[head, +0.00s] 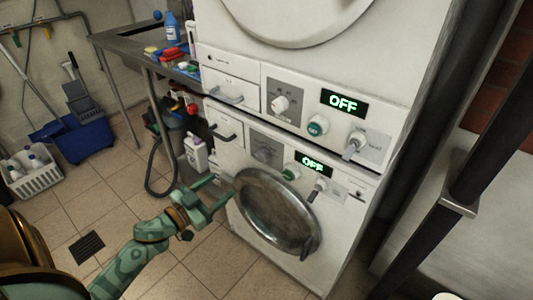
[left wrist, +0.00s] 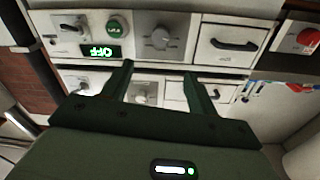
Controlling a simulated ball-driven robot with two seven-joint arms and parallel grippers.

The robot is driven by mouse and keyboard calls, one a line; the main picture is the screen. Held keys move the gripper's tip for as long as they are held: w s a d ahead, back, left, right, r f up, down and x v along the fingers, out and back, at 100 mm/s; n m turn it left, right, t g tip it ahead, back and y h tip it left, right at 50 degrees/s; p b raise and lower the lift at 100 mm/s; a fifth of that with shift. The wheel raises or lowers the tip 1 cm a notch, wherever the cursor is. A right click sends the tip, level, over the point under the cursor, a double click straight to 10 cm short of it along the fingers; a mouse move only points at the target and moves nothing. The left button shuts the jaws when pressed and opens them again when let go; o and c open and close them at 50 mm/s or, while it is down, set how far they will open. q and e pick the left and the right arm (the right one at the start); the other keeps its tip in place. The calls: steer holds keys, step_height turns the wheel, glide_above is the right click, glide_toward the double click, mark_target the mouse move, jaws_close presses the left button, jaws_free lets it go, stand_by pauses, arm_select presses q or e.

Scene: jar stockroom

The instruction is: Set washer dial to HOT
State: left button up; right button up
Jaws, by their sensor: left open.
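Two white machines are stacked, and I cannot read which is the washer. The lower machine (head: 335,208) has a round door, a grey dial (head: 266,151), a green button (head: 291,172) and an OFF display (head: 314,163). The upper machine (head: 230,65) has a pale dial (head: 281,104) and an OFF display (head: 343,103). My left gripper (head: 213,193) is open and empty, left of the lower door. The upside-down left wrist view shows a dial (left wrist: 161,38) beyond the open fingers (left wrist: 158,85), apart from them. Dial markings are too small to read. My right gripper is not seen.
A metal table (head: 115,38) with bottles and sponges stands left of the machines. A white jug (head: 196,153) sits on the floor beside them. A blue mop bucket (head: 88,140) and white basket (head: 33,172) stand farther left. Tiled floor is clear between.

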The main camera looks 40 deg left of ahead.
arm_select(q)
steer(key=b, duration=0.3)
glide_toward(260, 157)
steer(key=w, duration=0.7)
steer(key=shift+w+d+f+b, duration=0.25)
steer(key=shift+w+d+b, duration=0.1)
steer(key=shift+w+b, duration=0.05)
steer(key=shift+w+r, duration=0.1)
steer(key=shift+w, duration=0.45)
steer(key=shift+d, duration=0.1)
steer(key=c, duration=0.9)
steer(key=shift+c, duration=0.5)
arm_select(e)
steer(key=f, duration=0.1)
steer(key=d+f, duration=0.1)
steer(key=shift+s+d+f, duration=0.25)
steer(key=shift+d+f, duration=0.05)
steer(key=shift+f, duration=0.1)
